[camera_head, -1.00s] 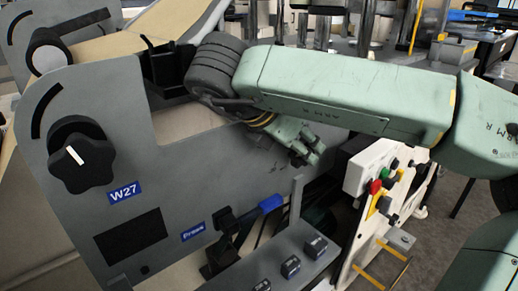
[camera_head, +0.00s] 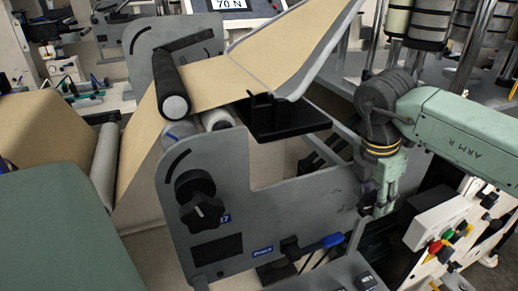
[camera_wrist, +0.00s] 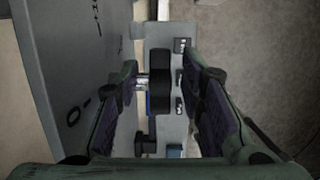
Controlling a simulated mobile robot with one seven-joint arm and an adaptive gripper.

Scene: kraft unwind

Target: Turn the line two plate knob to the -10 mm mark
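A black lobed knob (camera_head: 202,207) sits on the grey side plate (camera_head: 265,200), left of centre in the head view. I cannot tell whether it is the line two plate knob; no -10 mm mark is readable. A blue tag (camera_head: 225,218) beside it is partly covered. My gripper (camera_head: 371,203) hangs at the right end of the plate, well away from the knob. In the wrist view my gripper (camera_wrist: 163,100) has its two fingers wide apart. A black part (camera_wrist: 159,72) of the machine appears between them, and I see no grip on it.
A blue-handled lever (camera_head: 322,244) stands low on the plate, between knob and gripper. A white control box (camera_head: 437,221) with coloured buttons is right of my gripper. Kraft paper (camera_head: 205,85) runs over a black-covered roller (camera_head: 172,80). Grey floor lies at the right.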

